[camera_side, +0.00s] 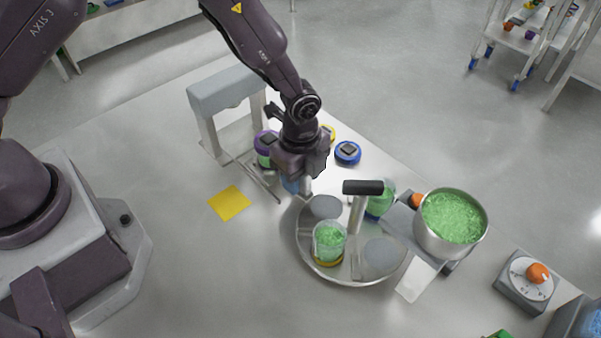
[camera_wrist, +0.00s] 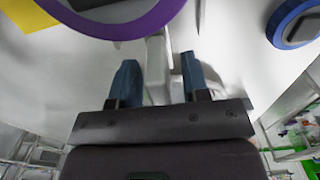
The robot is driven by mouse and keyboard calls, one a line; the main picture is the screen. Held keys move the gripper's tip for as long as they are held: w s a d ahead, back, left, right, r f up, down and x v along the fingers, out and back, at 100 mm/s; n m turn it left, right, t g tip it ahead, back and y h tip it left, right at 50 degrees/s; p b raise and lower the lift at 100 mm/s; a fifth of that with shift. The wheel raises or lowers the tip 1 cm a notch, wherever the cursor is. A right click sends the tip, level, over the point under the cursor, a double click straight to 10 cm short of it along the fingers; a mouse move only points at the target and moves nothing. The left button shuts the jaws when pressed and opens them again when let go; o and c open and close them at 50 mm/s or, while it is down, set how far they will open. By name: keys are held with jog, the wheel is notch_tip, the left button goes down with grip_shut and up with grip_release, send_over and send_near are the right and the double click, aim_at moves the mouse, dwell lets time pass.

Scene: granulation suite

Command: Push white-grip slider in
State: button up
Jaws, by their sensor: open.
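My gripper (camera_side: 298,184) points down over the table, beside the grey arch-shaped stand and left of the round steel tray. In the wrist view its two blue fingers (camera_wrist: 158,82) are apart. A pale bar (camera_wrist: 156,62), possibly the slider's white grip, shows between the fingers; I cannot tell whether either finger touches it. In the side view a thin metal rail (camera_side: 262,180) lies on the table just left of my gripper. The white grip itself is not clear there, as my gripper hides that spot.
A purple-ringed jar (camera_side: 264,150) and a blue-ringed lid (camera_side: 348,153) are close to my gripper. The grey arch (camera_side: 226,93) stands behind left. The steel tray (camera_side: 338,277) carries beakers and a black-topped handle (camera_side: 363,187). A pot of green granules (camera_side: 451,218) is right. A yellow square (camera_side: 230,203) lies left.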

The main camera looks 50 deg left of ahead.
grip_shut()
jog(key=shift+a, duration=2.1)
grip_release()
jog(key=shift+r, duration=0.15)
